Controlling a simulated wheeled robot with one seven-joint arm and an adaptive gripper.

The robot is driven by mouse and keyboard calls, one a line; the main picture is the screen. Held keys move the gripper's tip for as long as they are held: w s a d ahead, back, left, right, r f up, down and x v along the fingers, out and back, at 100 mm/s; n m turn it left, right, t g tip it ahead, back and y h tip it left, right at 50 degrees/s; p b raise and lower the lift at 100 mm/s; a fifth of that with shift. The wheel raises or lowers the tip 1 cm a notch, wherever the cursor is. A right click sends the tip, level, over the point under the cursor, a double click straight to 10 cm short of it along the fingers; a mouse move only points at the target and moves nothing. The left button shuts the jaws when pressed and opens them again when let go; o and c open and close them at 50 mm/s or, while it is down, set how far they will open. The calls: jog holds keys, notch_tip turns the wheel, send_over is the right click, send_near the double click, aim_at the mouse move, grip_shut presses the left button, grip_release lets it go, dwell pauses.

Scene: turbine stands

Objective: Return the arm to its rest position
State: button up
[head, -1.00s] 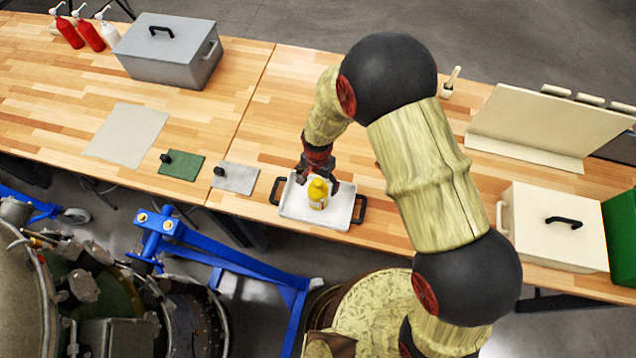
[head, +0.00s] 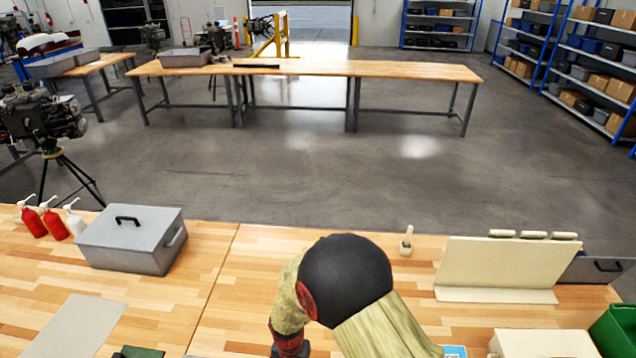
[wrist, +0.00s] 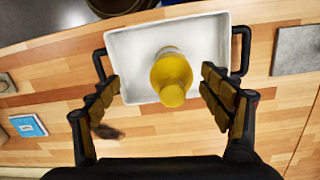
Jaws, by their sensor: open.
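My arm reaches over the wooden workbench (head: 235,275) at the bottom of the head view, bent at a black joint. My gripper is below the lower edge of that view. In the wrist view my gripper (wrist: 165,105) is open, with one finger at each side and nothing held between them. A yellow-topped bottle (wrist: 171,77) stands upright in a white tray (wrist: 125,50) with black handles, beyond and between the fingertips. The fingers look apart from the bottle.
A grey lidded box (head: 130,240) and several dispenser bottles (head: 50,220) stand at left. A cream panel (head: 505,265), a cream box (head: 540,343) and a green bin (head: 615,330) are at right. A blue-edged card (wrist: 28,125) lies near the tray. Open floor (head: 300,160) lies beyond.

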jog(key=s+d+r+n+b, duration=0.5)
jog(key=s+d+r+b, duration=0.2)
jog(key=d+r+b, duration=0.55)
jog(key=s+d+m+t+b, duration=0.1)
jog(key=s+d+t+b, duration=0.1)
jog(key=d+b, duration=0.4)
jog(key=s+d+m+t+b, duration=0.1)
jog(key=s+d+t+b, duration=0.2)
jog(key=d+b, duration=0.4)
jog(key=t+b, duration=0.1)
jog(key=b, duration=0.4)
jog(key=shift+s+d+m, duration=0.2)
jog(key=shift+s+m, duration=0.1)
jog(key=shift+s, duration=0.05)
